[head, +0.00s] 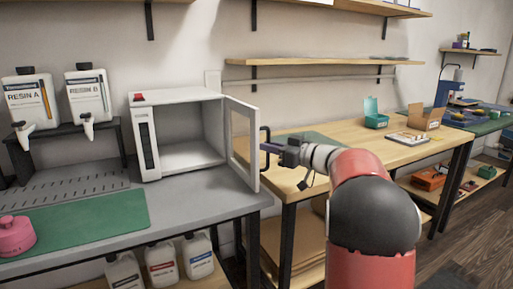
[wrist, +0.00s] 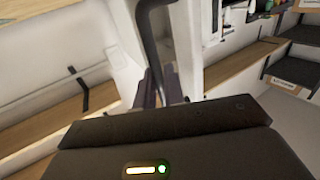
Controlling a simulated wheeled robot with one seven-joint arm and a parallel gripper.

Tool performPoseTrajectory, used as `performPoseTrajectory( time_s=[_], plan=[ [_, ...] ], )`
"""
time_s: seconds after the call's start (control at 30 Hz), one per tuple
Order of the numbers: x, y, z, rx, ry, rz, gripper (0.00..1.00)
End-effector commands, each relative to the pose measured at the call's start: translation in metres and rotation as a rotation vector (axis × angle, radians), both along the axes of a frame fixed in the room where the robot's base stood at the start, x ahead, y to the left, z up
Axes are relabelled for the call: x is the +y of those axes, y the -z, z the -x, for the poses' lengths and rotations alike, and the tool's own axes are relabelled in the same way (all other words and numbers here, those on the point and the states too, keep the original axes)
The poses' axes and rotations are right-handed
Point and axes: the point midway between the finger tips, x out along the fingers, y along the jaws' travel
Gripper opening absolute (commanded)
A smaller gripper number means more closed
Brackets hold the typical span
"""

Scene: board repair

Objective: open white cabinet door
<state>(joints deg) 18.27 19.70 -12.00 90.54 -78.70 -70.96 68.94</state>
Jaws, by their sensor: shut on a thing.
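The white cabinet (head: 185,130) stands on the grey bench at left in the head view, its interior empty and visible. Its door (head: 242,142) stands wide open, swung out to the right. A dark bar handle (head: 264,142) is on the door's outer face. My gripper (head: 269,148) is at the handle and shut on it, reaching in from the right. In the wrist view the handle (wrist: 148,42) runs down between the purple-grey fingers (wrist: 162,90), beside the pale door. The dark gripper body hides the lower part of that view.
A wooden table (head: 370,150) stands right of the door with a teal bin (head: 375,113) and an open cardboard box (head: 425,117). Resin bottles (head: 88,95) stand left of the cabinet. A green mat (head: 75,225) and pink pot (head: 15,236) lie in front.

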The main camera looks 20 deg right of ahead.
Motion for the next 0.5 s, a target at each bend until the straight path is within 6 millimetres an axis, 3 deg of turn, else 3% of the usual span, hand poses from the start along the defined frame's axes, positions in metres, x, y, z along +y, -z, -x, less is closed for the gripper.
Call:
performPoseTrajectory(
  time_s=[0.2,0.5],
  plan=[
    [-0.015,0.002,-0.010,0.001,-0.087,-0.001,0.00],
    [-0.021,0.002,-0.014,0.001,-0.129,-0.003,0.00]
  ],
)
